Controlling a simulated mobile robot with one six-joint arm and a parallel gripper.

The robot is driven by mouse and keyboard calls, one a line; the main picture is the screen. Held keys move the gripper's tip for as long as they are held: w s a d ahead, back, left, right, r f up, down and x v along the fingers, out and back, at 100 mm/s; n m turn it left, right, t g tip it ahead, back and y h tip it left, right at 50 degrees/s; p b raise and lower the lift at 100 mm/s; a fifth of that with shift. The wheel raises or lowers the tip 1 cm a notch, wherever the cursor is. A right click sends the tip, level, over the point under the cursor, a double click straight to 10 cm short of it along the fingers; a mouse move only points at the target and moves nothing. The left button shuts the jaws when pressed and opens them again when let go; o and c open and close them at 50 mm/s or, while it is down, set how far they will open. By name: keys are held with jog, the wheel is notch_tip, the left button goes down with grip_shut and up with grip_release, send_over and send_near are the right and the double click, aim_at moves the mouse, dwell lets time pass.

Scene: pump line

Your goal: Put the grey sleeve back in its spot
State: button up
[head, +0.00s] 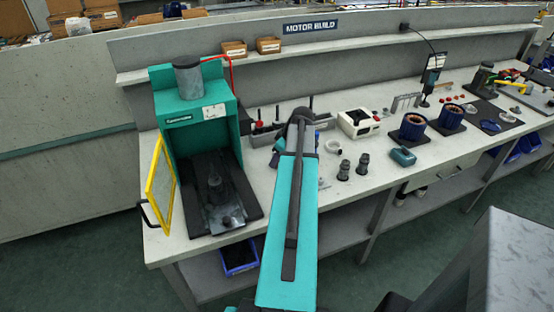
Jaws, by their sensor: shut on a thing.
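I cannot pick out the grey sleeve for certain in the head view. A small pale grey ring (333,147) lies on the bench just right of my teal arm, but I cannot tell whether it is the sleeve. My arm reaches out over the bench, and its upper link hides my gripper and whatever is in it. Two dark grey stepped parts (344,170) stand upright right of the arm. Several slim grey cylinders (406,102) stand in a row further back. No empty spot for the sleeve can be made out.
A teal press (186,118) stands at left, its yellow-framed guard (161,183) swung open. A white box (358,123), two blue-ringed motor parts (412,128) and a teal tool (402,156) are on the right. A shelf (353,43) runs behind. The bench's front strip is mostly clear.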

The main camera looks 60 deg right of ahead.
jog(key=o, duration=1.1)
jog(key=shift+o, duration=0.2)
notch_tip(320, 180, up, 6)
jog(key=p, duration=0.3)
jog(key=shift+w, duration=0.1)
jog(key=shift+f, duration=0.1)
dwell(0.7)
